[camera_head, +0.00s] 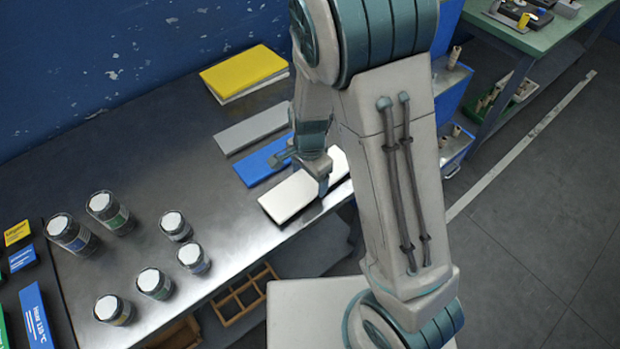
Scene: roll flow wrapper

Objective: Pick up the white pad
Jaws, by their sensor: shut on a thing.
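The white pad (291,197) is a flat white slab near the front edge of the metal table, at the near end of a row of pads. My gripper (321,180) is at the pad's right part, pointing down, with one finger showing in front of the pad's near side. It is shut on the white pad. My arm hides part of the pad's right end. I cannot tell whether the pad is touching the table or slightly above it.
A blue pad (258,166) lies just behind the white pad, then a grey pad (250,129) and a yellow pad (243,71) on a white one. Several lidded jars (108,211) stand at the left of the metal table (150,140). A blue wall rises behind.

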